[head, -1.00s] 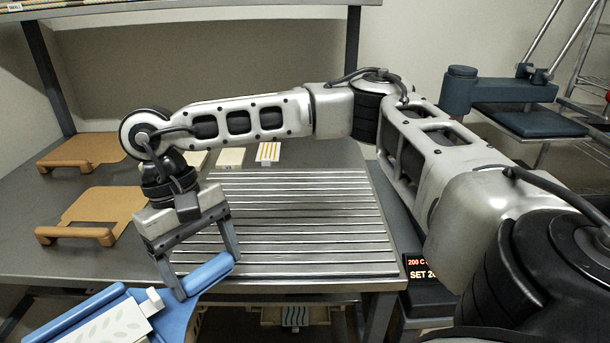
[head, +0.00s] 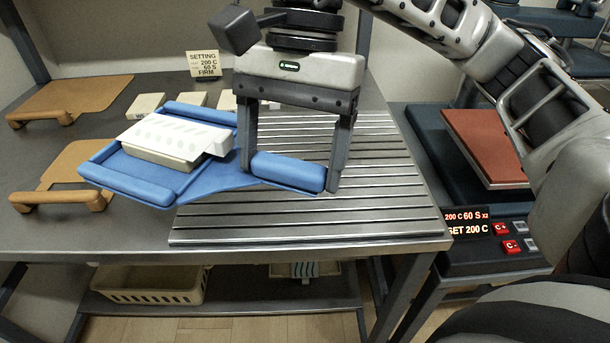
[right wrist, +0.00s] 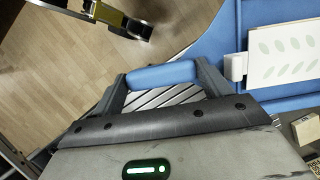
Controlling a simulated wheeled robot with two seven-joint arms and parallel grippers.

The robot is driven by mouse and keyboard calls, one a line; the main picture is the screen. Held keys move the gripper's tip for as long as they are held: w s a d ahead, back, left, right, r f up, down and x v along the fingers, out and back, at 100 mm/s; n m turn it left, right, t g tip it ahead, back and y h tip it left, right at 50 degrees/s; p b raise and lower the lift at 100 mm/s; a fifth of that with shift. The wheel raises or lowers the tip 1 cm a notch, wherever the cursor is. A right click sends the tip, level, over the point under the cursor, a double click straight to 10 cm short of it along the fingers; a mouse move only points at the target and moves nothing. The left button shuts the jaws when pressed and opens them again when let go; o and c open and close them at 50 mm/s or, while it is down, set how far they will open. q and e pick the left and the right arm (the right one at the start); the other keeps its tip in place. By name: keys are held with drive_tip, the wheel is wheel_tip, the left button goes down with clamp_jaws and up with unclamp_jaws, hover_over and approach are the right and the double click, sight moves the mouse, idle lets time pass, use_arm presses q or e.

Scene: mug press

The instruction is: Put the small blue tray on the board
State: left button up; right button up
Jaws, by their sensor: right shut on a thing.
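The small blue tray (head: 215,182) is in the middle of the head view, above the table's near edge and the left part of the slatted metal rack. It also shows in the right wrist view (right wrist: 228,40). It carries a pale block (head: 160,160) with a white leaf-patterned sheet (head: 175,135) on top. My right gripper (head: 290,178) is shut on the tray's blue handle, its fingers at the handle's two ends. Two tan boards with handles lie on the table at the left, a near one (head: 68,165) and a far one (head: 75,98). My left gripper is not seen.
The slatted metal rack (head: 375,205) covers the table's right part. Pale blocks (head: 146,106) and a setting card (head: 202,64) stand behind the tray. A press with a red pad (head: 480,145) is at the right. A cream basket (head: 150,283) sits on the lower shelf.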

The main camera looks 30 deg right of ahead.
drive_tip(key=s+d+m+t+b, duration=0.35)
drive_tip(key=s+m, duration=0.45)
drive_tip(key=m, duration=0.6)
approach(302, 209)
drive_tip(key=shift+s+a+f+p, duration=0.2)
drive_tip(key=shift+a+f, duration=0.05)
drive_tip(key=shift+a, duration=0.15)
drive_tip(key=shift+s+a+f+p, duration=0.2)
drive_tip(key=shift+a+f, duration=0.1)
drive_tip(key=shift+a, duration=0.15)
drive_tip(key=shift+w+f, duration=0.4)
drive_tip(key=shift+w, duration=0.05)
drive_tip(key=f, duration=0.1)
drive_tip(key=f+b, duration=0.1)
drive_tip(key=f, duration=0.1)
drive_tip(key=shift+w+f, duration=0.2)
drive_tip(key=shift+w, duration=0.05)
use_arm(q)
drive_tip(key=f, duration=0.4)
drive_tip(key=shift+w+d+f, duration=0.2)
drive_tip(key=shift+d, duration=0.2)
use_arm(e)
drive_tip(key=shift+f+n, duration=0.1)
drive_tip(key=shift+n, duration=0.2)
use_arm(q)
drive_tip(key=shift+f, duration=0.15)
use_arm(e)
drive_tip(key=shift+f, duration=0.2)
